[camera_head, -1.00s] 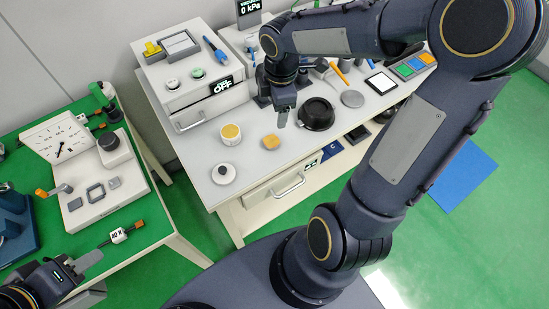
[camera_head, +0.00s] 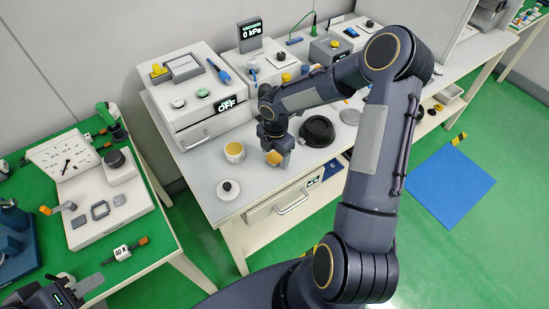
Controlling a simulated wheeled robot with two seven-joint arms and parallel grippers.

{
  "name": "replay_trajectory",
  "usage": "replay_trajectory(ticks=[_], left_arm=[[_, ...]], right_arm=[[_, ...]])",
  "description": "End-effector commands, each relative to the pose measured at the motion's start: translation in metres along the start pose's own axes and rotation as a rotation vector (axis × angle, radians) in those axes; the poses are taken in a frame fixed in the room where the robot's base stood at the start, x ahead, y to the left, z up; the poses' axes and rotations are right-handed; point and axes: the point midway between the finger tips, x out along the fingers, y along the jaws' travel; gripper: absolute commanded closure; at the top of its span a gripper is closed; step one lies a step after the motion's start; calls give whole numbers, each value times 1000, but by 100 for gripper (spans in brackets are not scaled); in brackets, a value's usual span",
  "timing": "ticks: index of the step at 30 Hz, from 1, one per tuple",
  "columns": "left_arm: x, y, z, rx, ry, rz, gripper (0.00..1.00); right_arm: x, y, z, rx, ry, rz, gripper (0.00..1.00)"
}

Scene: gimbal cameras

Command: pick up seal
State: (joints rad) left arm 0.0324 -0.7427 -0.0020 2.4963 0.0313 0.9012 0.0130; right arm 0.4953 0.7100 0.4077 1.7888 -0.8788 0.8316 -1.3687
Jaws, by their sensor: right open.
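A small orange-tan block (camera_head: 273,158) lies on the white bench, and it may be the seal; I cannot tell for sure. My right gripper (camera_head: 275,153) points down right at it, open, with its fingers partly covering the block. Whether the fingers touch it is too small to tell.
A yellow-topped white jar (camera_head: 234,152) stands just left of my right gripper. A black round dish (camera_head: 317,131) stands to its right. A white lidded piece (camera_head: 228,190) is near the bench's front left. A drawer cabinet (camera_head: 205,125) stands behind.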

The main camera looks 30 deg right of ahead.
Motion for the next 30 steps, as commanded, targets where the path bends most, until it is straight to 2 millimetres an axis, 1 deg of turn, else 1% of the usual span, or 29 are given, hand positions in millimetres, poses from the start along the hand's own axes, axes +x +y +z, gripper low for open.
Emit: replay_trajectory(ticks=[2, 8, 18, 21, 30], left_arm=[[0, 0, 0, 0, 0, 0, 64], [0, 0, 0, 0, 0, 0, 64], [0, 0, 0, 0, 0, 0, 64], [0, 0, 0, 0, 0, 0, 64], [1, 0, 0, 0, 0, 0, 64]], right_arm=[[4, 0, 0, 0, 1, -1, 32], [4, 0, 0, 1, 0, 0, 32], [4, 0, 0, 1, 0, 0, 76], [3, 0, 0, 1, 0, 1, 87], [1, 0, 0, 1, -2, 2, 87]])
